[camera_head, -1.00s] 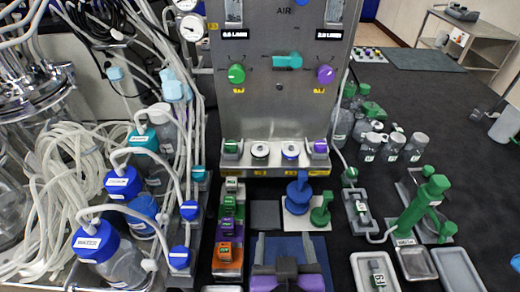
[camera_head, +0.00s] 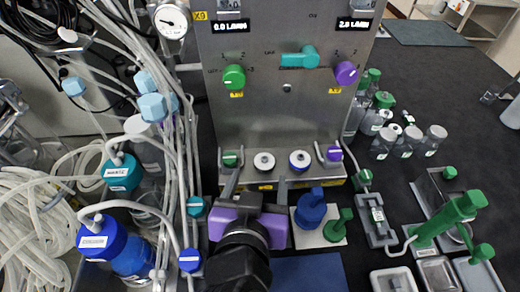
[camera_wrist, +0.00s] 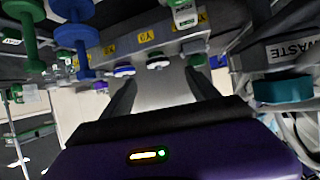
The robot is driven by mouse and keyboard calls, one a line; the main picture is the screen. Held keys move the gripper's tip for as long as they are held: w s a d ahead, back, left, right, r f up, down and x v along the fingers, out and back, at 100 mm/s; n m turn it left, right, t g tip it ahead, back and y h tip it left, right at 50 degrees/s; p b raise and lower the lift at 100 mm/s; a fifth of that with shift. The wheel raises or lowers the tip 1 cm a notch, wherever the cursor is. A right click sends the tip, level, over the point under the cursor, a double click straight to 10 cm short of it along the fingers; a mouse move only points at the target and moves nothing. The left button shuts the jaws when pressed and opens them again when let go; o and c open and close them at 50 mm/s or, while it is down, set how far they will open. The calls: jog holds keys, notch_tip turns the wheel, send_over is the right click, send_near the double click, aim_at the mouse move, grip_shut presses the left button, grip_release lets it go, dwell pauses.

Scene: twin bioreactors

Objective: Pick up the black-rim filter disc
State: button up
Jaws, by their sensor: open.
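The black-rim filter disc (camera_head: 264,163) has a white face and sits on the metal ledge at the foot of the panel. A blue-rim disc (camera_head: 300,160) sits to its right. My gripper (camera_head: 257,182) is open and empty, just in front of the ledge, its fingers spread to either side of the black-rim disc's line. In the wrist view, the black-rim disc (camera_wrist: 158,63) lies ahead, beyond and between my fingertips (camera_wrist: 160,82). The blue-rim disc (camera_wrist: 124,69) is left of it there. The fingers appear apart from both discs.
A green-capped fitting (camera_head: 231,159) and a purple one (camera_head: 333,153) flank the discs on the ledge. A blue handled tool (camera_head: 311,209) and a green one (camera_head: 338,225) stand on a white pad right of my gripper. Bottles and hoses crowd the left.

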aim_at(264, 163)
jog(key=x, duration=0.3)
jog(key=p+x, duration=0.1)
jog(key=x, duration=0.3)
jog(key=shift+w+d+f, duration=0.1)
jog(key=shift+w+d, duration=0.05)
jog(key=shift+d, duration=0.1)
jog(key=shift+c, duration=0.4)
jog(key=c, duration=1.3)
notch_tip(264, 163, up, 10)
